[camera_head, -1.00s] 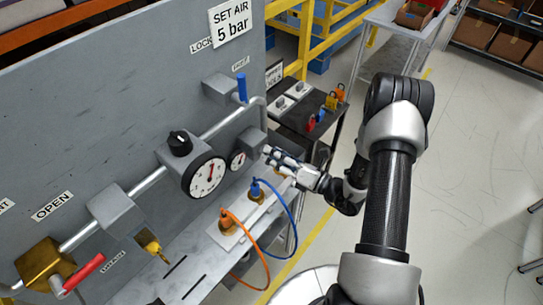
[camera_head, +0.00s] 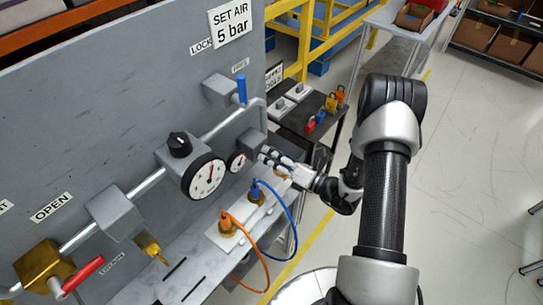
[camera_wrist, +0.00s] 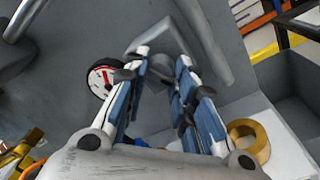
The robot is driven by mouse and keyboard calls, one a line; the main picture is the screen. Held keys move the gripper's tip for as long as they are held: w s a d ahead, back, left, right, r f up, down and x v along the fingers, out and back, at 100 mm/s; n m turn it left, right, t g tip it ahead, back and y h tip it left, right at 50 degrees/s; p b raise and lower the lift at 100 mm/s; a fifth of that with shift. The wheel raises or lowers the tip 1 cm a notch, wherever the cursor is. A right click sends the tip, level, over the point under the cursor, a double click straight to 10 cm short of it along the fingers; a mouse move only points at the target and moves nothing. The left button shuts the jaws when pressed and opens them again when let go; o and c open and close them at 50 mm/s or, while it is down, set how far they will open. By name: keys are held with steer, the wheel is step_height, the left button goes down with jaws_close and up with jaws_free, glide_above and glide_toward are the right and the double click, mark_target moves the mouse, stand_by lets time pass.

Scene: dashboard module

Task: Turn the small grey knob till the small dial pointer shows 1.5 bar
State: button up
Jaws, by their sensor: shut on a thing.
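The small dial (camera_head: 236,162) has a white face on the panel, right of the large dial (camera_head: 204,176). In the wrist view the small dial (camera_wrist: 101,78) is left of my fingers, its red pointer partly visible; I cannot read its value. My gripper (camera_head: 265,155) is at the grey block (camera_head: 250,140) beside the small dial.
A black knob (camera_head: 180,144) sits above the large dial. A blue handle (camera_head: 241,88) stands on the upper pipe. Blue (camera_head: 291,215) and orange (camera_head: 262,262) hoses loop over the bench edge below. A dark cart (camera_head: 300,110) with padlocks is behind my gripper.

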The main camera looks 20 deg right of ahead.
steer(key=shift+c, duration=0.9)
steer(key=n+h+b, duration=0.1)
steer(key=n+b, duration=0.3)
steer(key=n, duration=0.8)
stand_by(0.3)
steer(key=o, duration=1.1)
steer(key=shift+r, duration=0.1)
steer(key=shift+c, duration=0.2)
steer(key=shift+s, duration=0.1)
